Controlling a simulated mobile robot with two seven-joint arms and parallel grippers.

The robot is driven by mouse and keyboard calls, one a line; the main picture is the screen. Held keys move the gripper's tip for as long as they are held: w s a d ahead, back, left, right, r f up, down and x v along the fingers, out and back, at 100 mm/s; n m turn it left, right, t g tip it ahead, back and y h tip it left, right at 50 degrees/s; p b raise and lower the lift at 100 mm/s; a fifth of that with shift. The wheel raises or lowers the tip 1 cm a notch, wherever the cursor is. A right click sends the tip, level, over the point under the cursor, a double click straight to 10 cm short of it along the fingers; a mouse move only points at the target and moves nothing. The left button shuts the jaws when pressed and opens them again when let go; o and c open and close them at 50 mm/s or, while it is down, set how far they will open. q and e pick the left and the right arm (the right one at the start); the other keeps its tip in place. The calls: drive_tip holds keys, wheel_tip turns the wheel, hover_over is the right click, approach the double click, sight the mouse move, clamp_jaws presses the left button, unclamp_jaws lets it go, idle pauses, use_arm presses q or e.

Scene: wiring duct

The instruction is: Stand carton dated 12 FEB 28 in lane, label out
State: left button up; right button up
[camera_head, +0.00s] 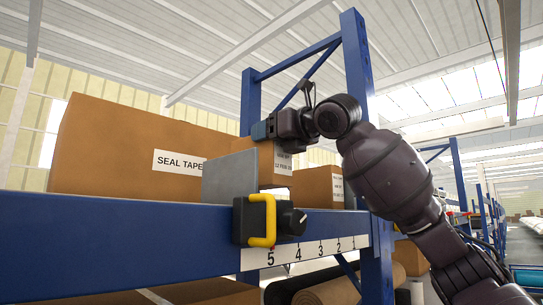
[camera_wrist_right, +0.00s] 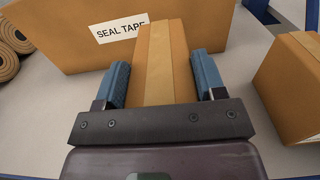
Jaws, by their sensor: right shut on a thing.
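My right gripper (camera_head: 266,131) is shut on a brown carton (camera_head: 275,160), gripping it from above. In the right wrist view the blue fingers (camera_wrist_right: 160,68) press on both sides of this carton (camera_wrist_right: 154,45), whose tape strip faces the camera. Its label (camera_head: 283,161) faces outward; the small lower line seems to read 12 FEB 28. A grey divider plate (camera_head: 230,177) stands just left of it and hides part of it. I cannot tell whether its base touches the shelf. My left gripper is not in view.
A large SEAL TAPE carton (camera_head: 120,150) fills the shelf's left. Another carton (camera_head: 318,186) stands to the right, also in the wrist view (camera_wrist_right: 290,85). The blue front beam (camera_head: 120,235) carries a number strip (camera_head: 300,253) and a black unit with a yellow handle (camera_head: 262,220).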

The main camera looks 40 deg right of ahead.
sight(271, 188)
drive_tip(key=shift+f+b, duration=0.4)
drive_tip(key=shift+f, duration=1.55)
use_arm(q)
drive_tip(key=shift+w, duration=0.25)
use_arm(e)
drive_tip(key=shift+f, duration=0.15)
drive_tip(key=o, duration=1.5)
drive_tip(key=shift+f, duration=0.1)
drive_tip(key=shift+c, duration=0.2)
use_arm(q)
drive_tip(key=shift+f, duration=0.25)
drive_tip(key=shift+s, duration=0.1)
